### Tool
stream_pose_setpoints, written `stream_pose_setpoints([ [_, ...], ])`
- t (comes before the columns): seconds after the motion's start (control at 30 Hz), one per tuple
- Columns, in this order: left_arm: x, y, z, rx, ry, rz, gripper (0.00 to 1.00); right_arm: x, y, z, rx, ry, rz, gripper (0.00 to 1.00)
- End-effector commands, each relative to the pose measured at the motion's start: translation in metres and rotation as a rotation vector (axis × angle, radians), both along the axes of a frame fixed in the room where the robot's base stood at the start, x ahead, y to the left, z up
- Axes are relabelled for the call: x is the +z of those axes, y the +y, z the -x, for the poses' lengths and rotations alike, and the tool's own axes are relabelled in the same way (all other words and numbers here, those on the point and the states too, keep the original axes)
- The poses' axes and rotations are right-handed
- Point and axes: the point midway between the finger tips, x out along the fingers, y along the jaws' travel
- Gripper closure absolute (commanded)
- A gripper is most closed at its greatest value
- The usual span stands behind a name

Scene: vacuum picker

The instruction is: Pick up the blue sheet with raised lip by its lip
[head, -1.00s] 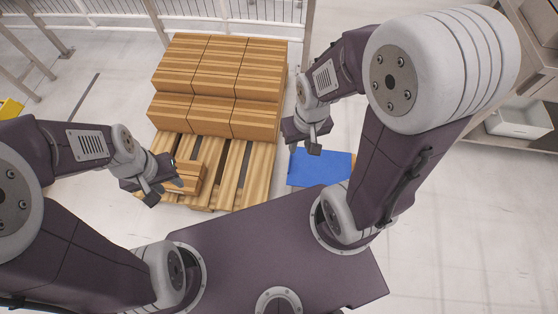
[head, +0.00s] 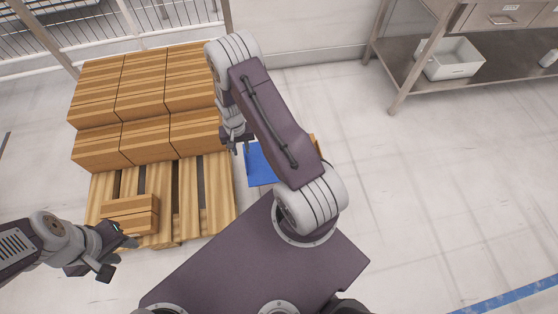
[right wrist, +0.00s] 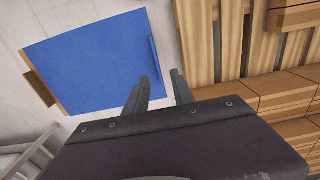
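The flat blue sheet (head: 262,168) lies low beside the pallet, and my right arm covers part of it in the head view. In the right wrist view most of the blue sheet (right wrist: 90,62) shows, with a thin raised lip (right wrist: 155,58) along its pallet-side edge. My right gripper (head: 237,145) hangs near the sheet's pallet-side edge. In its wrist view the right gripper's fingers (right wrist: 160,88) are apart and empty, with the lip ahead of them. My left gripper (head: 115,257) is open and empty, near a small box on the pallet.
A wooden pallet (head: 187,205) holds stacked striped boxes (head: 145,100) and a smaller box (head: 130,215). A tan edge (right wrist: 40,88) shows at the sheet's far side. A steel table (head: 395,100) with a white bin (head: 452,58) stands at the back right. Floor on the right is clear.

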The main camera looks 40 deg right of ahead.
Motion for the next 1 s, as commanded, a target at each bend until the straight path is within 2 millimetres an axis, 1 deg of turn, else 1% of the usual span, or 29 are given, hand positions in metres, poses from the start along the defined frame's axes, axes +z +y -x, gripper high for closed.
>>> stream_pose_setpoints([
  [0.03,-0.005,0.000,0.000,0.000,0.000,0.000,0.64,-0.012,0.000,0.002,0.001,0.004,0.000,0.70],
  [0.1,-0.008,0.000,0.000,0.000,0.000,0.000,0.64,-0.023,0.000,0.002,0.001,0.003,-0.001,0.70],
  [0.27,-0.009,0.000,0.000,0.000,0.000,0.000,0.64,-0.031,0.000,0.002,0.001,0.002,0.000,0.70],
  [0.43,-0.020,0.000,0.000,0.000,0.000,0.000,0.64,-0.063,0.001,0.011,0.001,0.004,-0.001,0.70],
  [0.5,-0.022,0.000,0.000,0.000,0.000,0.000,0.64,-0.073,0.001,0.010,0.002,0.003,-0.001,0.70],
  [0.6,-0.023,0.000,0.000,0.000,0.000,0.000,0.64,-0.080,0.001,0.010,0.002,0.001,-0.001,0.70],
  [0.8,-0.022,0.000,0.000,0.000,0.000,0.000,0.64,-0.079,0.001,0.009,0.002,0.001,-0.001,0.70],
  [0.83,-0.022,0.000,0.000,0.000,0.000,0.000,0.64,-0.079,0.001,0.009,0.002,0.001,-0.001,0.76],
  [0.87,-0.022,0.000,0.000,0.000,0.000,0.000,0.64,-0.079,0.001,0.009,0.002,0.001,-0.001,0.84],
  [0.9,-0.022,0.000,0.000,0.000,0.000,0.000,0.64,-0.079,0.001,0.009,0.002,0.001,-0.001,0.95],
  [0.93,-0.022,0.000,0.000,0.000,0.000,0.000,0.64,-0.079,0.001,0.009,0.002,0.001,-0.001,1.00],
  [1.0,-0.022,0.000,0.000,0.000,0.000,0.000,0.64,-0.079,0.001,0.009,0.002,0.001,-0.001,1.00],
])
